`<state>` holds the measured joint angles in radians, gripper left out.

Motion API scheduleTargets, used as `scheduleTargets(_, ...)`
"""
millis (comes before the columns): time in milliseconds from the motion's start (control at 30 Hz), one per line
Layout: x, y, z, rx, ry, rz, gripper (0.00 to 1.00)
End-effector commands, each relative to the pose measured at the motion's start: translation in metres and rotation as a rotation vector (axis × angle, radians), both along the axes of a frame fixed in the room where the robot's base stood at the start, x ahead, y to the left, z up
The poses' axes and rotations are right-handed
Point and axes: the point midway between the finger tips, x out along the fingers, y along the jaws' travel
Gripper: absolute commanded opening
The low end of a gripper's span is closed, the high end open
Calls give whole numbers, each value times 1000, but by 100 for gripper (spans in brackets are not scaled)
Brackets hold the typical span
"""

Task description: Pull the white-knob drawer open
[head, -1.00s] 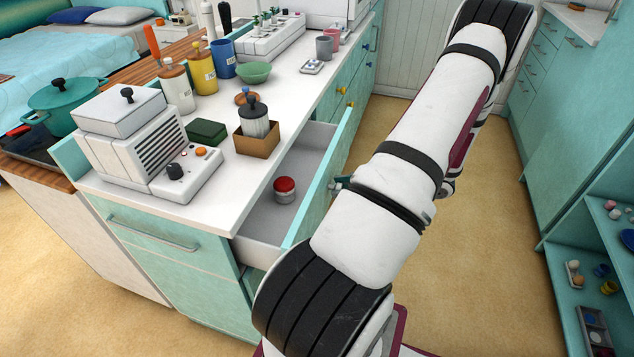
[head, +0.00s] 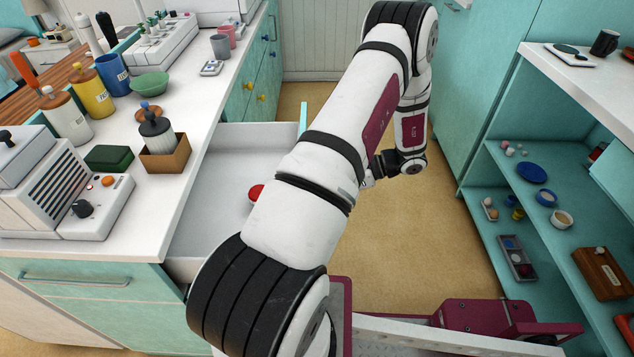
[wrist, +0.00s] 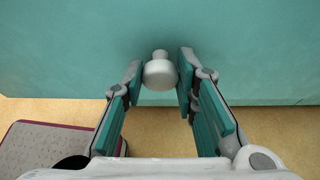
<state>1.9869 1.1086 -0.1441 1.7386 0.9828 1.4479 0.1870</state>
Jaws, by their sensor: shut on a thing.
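The drawer (head: 225,170) stands well open from the counter, with a red-topped item (head: 256,192) inside. Its teal front (wrist: 235,55) fills the top of the wrist view. The pale grey-white knob (wrist: 160,73) sticks out of that front between the teal finger pads. My gripper (wrist: 160,66) is shut on the knob, one finger on each side. In the head view my arm hides the gripper's fingers, the knob and most of the drawer front.
The white counter (head: 185,207) carries a toaster-like appliance (head: 70,185), a brown box (head: 166,158) and canisters. An open teal shelf unit (head: 500,170) stands on the right. Bare floor (head: 440,235) lies between them.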

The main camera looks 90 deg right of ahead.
Motion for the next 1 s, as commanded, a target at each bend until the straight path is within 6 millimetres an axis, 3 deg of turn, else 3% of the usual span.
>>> scheduleTargets(200, 0, 0, 1, -1, -2, -1, 0)
scheduleTargets(233, 0, 0, 1, -1, -2, -1, 29)
scheduleTargets(300, 1, -1, 1, -1, -2, -1, 45)
scheduleTargets(333, 1, -1, 1, -1, -1, -1, 47)
scheduleTargets(733, -6, -1, 3, -1, 0, -1, 47)
scheduleTargets(1000, -50, -5, 21, -2, 2, -2, 47)
